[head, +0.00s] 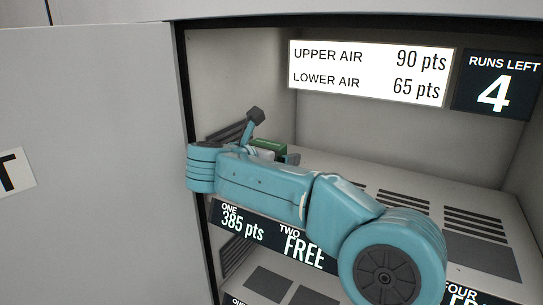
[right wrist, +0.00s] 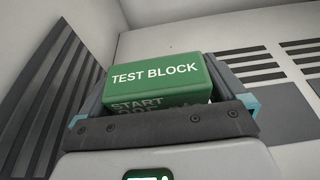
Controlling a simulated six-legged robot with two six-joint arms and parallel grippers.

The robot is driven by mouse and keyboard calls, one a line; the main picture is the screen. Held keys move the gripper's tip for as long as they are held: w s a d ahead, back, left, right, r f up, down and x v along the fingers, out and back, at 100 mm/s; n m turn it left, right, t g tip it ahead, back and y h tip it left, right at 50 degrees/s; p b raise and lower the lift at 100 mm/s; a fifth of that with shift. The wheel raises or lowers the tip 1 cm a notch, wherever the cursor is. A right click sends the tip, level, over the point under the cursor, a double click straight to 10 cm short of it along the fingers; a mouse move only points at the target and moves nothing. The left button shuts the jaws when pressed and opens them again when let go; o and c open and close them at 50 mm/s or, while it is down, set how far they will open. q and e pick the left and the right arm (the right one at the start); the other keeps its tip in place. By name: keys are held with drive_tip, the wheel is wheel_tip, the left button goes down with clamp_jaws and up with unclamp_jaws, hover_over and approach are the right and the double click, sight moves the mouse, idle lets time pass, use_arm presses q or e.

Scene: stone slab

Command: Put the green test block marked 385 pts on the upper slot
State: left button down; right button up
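The green test block (right wrist: 155,78) fills the middle of the right wrist view, with "TEST BLOCK" in white on its upper face. Its lower text is partly covered by the dark bar of my right gripper (right wrist: 165,98). In the head view the block (head: 268,147) shows as a small green patch behind my right arm, over the upper shelf at slot one. Its underside is hidden, so I cannot tell if it rests on the shelf. My left gripper is not in view.
The upper shelf's front label (head: 243,225) reads "ONE 385 pts" and "TWO FREE". Vented panels (head: 400,203) to the right look empty. The cabinet's left wall is close to my right gripper. A lower shelf (head: 268,284) lies below, and a points sign (head: 368,73) hangs above.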

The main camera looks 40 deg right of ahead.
drive_tip(key=shift+a, duration=0.1)
drive_tip(key=shift+a+r, duration=0.15)
drive_tip(key=shift+r, duration=0.15)
drive_tip(key=b+v, duration=0.1)
drive_tip(key=v, duration=1)
drive_tip(key=shift+a, duration=0.3)
drive_tip(key=shift+s, duration=0.1)
